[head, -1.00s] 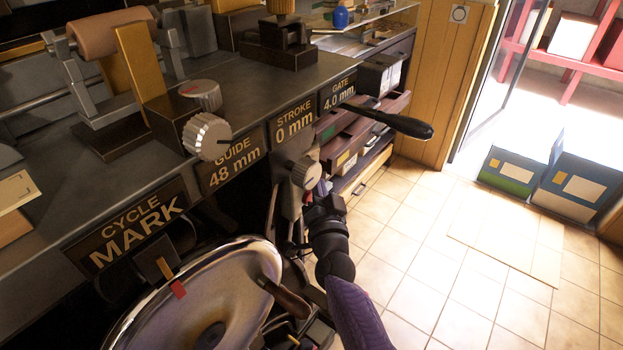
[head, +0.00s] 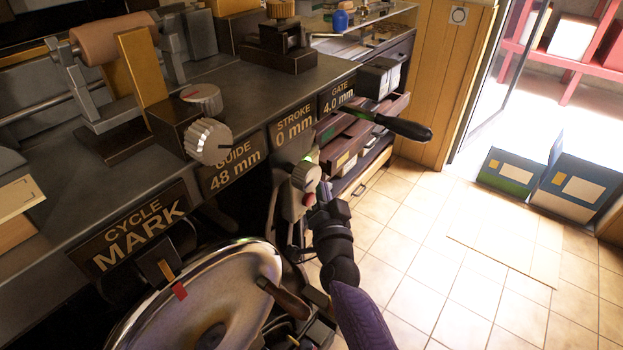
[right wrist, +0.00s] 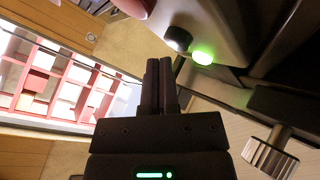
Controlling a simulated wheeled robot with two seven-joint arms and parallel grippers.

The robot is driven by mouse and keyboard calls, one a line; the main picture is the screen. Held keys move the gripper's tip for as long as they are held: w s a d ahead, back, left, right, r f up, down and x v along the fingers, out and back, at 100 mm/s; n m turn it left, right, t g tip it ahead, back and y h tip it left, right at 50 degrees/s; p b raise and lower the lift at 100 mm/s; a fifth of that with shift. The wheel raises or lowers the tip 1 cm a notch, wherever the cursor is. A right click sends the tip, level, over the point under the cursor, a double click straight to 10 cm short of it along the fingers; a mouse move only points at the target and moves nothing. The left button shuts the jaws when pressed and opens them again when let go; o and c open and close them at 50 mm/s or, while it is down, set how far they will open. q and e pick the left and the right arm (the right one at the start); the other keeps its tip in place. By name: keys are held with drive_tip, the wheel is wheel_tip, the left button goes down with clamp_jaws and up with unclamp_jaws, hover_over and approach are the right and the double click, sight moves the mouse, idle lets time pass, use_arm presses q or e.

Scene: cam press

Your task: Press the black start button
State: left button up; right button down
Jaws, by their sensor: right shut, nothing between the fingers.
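The black start button (right wrist: 178,38) is a round dark cap on a grey control box (right wrist: 215,22), beside a lit green lamp (right wrist: 203,54) in the right wrist view. My right gripper (right wrist: 160,62) is shut and empty. Its fingertips are below and left of the black button in that view, apart from it. In the head view, my right gripper (head: 323,192) is just right of the control box (head: 291,198) at the press's front. A red button (head: 308,199) shows there; the black button cannot be made out. My left gripper is not in view.
A shiny handwheel (head: 165,308) with a brown handle (head: 284,298) is left of my right arm. A black-handled lever (head: 400,125) sticks out above my gripper. Open drawers (head: 350,145) are behind it.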

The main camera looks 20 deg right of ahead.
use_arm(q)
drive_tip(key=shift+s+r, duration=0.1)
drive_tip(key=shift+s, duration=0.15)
use_arm(e)
drive_tip(key=shift+s, duration=0.15)
drive_tip(key=shift+d, duration=0.1)
use_arm(q)
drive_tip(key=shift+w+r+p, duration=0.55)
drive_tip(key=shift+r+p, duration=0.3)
drive_tip(key=shift+p, duration=0.1)
use_arm(e)
drive_tip(key=s, duration=0.1)
drive_tip(key=s+d, duration=0.1)
drive_tip(key=s, duration=0.1)
drive_tip(key=s+d, duration=0.1)
drive_tip(key=shift+s+d, duration=0.15)
drive_tip(key=shift+d, duration=0.1)
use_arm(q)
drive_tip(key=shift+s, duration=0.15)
